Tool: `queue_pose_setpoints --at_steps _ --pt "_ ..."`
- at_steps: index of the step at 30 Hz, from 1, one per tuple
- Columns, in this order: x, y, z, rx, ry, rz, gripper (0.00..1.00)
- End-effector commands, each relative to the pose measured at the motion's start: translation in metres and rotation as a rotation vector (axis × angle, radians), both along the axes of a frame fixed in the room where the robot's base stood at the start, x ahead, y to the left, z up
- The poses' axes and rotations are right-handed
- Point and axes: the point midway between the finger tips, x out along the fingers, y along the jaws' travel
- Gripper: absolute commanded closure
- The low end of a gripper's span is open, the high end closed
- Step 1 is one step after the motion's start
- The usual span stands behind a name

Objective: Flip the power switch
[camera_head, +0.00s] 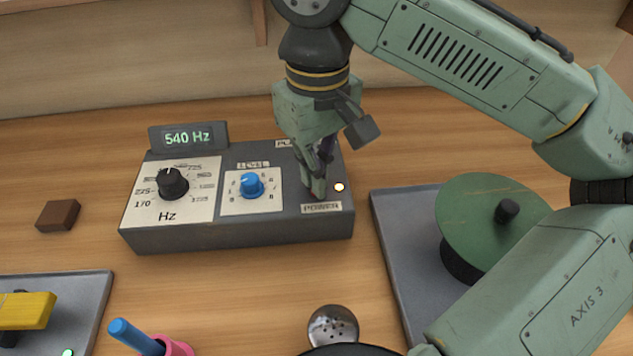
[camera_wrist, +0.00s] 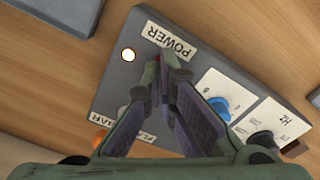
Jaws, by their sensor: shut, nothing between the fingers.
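The grey control box (camera_head: 240,236) sits on the wooden table, with a "POWER" label (camera_head: 321,208) at its front right. A white lamp (camera_head: 339,187) glows beside that label. My gripper (camera_head: 317,190) is shut and empty, pointing down at the box top just behind the label. In the wrist view, the shut fingertips (camera_wrist: 168,62) lie beside the "POWER" label (camera_wrist: 169,40). A small red bit (camera_wrist: 157,58) shows at the tips, likely the power switch. The fingers hide most of it, so its position and any contact cannot be told.
The box also carries a display (camera_head: 188,138) reading 540 Hz, a black Hz knob (camera_head: 172,183) and a blue level knob (camera_head: 251,185). A grey tray with a green disc (camera_head: 480,215) stands to the right. A brown block (camera_head: 58,215) lies left.

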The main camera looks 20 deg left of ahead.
Motion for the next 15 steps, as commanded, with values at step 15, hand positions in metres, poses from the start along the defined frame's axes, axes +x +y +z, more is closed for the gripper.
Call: queue_pose_setpoints --at_steps 15 --pt "-0.0001 0.0001 -0.0045 -0.001 0.001 0.001 1.00"
